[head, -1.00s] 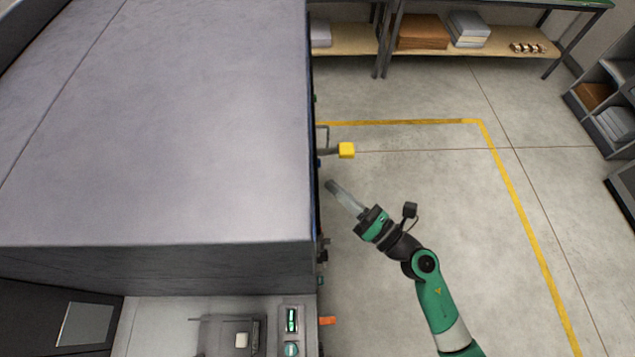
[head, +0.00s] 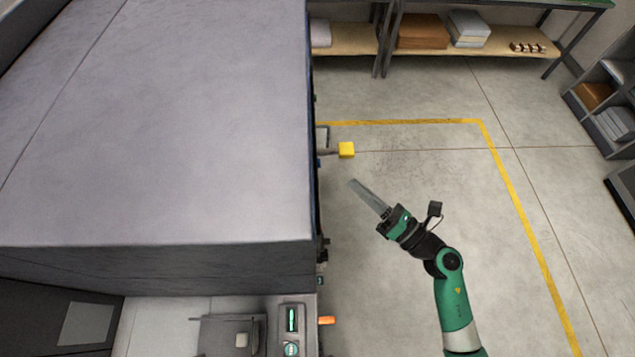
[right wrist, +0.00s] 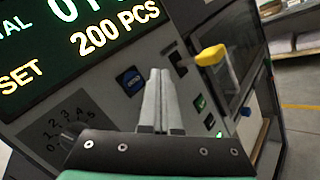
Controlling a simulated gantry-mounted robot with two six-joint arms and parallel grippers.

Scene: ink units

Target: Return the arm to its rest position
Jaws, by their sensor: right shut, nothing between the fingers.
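My right arm, green and black, comes in from the bottom right of the head view. Its right gripper (head: 354,183) points up and left toward the side of the large grey machine (head: 160,120), with a gap of bare floor between. The fingers lie together with nothing between them. My left gripper is not in view.
A yellow-ended handle (head: 346,150) sticks out from the machine's side, just beyond the fingertips; it also shows in the right wrist view (right wrist: 211,55). An orange knob (head: 327,320) juts out lower down. Open floor (head: 510,290) lies to the right, with shelves (head: 470,45) at the back.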

